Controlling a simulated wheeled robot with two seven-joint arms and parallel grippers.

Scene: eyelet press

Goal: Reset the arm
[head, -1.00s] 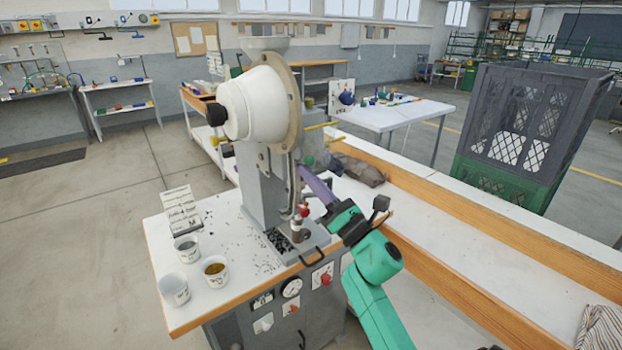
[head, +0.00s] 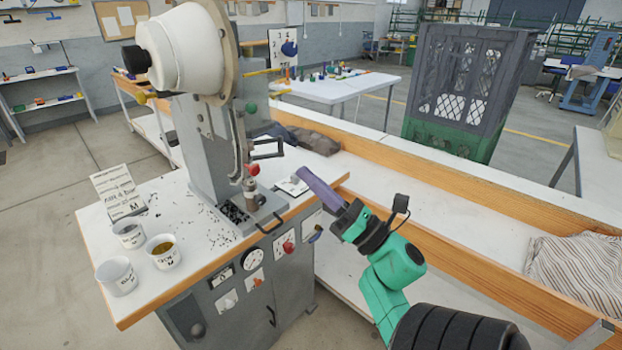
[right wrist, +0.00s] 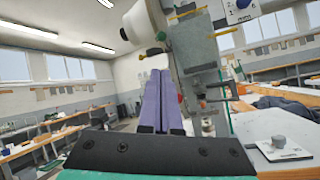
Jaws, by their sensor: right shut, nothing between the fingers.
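My right gripper (head: 319,190) has long purple fingers on a green arm. It is shut and empty, in the air to the right of the eyelet press (head: 203,140), apart from it. The shut fingers also show in the right wrist view (right wrist: 160,105), pointing forward side by side. The press is a grey column with a large white housing (head: 185,50) and a black knob on its left. It stands on a white-topped bench (head: 165,262) with a grey cabinet under it. My left gripper is not in view.
Several white cups, one a cup of brassy bits (head: 163,252), stand at the bench's left with a printed card (head: 118,190). Dark bits are scattered near the press. A wood-edged counter (head: 440,200) runs right, with a striped cloth (head: 575,268) and a dark crate (head: 470,85) beyond.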

